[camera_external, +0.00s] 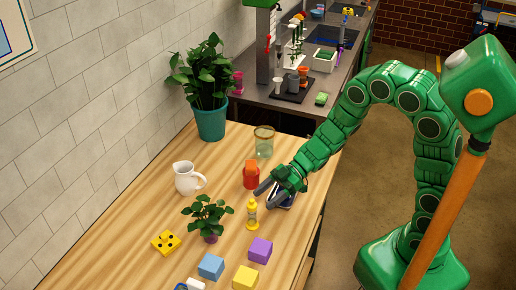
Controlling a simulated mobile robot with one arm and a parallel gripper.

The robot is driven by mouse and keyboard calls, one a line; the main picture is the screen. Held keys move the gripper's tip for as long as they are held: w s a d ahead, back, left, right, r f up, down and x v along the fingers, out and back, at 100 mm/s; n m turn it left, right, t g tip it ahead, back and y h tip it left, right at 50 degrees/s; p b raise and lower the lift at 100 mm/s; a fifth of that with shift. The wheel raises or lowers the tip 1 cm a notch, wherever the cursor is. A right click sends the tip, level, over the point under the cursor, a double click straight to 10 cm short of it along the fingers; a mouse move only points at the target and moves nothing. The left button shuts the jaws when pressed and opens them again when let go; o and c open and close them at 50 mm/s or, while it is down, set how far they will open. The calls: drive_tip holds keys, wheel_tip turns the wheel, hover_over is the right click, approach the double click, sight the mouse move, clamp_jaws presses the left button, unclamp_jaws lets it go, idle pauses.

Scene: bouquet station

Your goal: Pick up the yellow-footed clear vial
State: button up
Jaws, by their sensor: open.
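A small upright object with a yellow foot (251,223) stands on the wooden table, just in front of my gripper. It looks like the yellow-footed vial, but its body is too small to tell whether it is clear. My gripper (264,197) is open and low over the table, its dark fingers pointing left. The fingertips are just behind and above the yellow-footed object in the picture. I cannot tell whether they touch it. Nothing shows between the fingers.
A red bottle (251,178) stands close behind the fingers. A dark blue and white item (287,199) lies under my gripper. A clear glass jar (264,146), a white pitcher (186,178), a small plant (208,212) and several colored blocks stand around.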

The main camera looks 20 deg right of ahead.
sight(254, 204)
drive_tip(key=shift+r+x, duration=0.2)
drive_tip(key=shift+x, duration=1.35)
drive_tip(key=shift+r+x, duration=0.2)
drive_tip(key=shift+x, duration=2.45)
drive_tip(key=shift+w, duration=0.1)
drive_tip(key=shift+c, duration=0.4)
clamp_jaws()
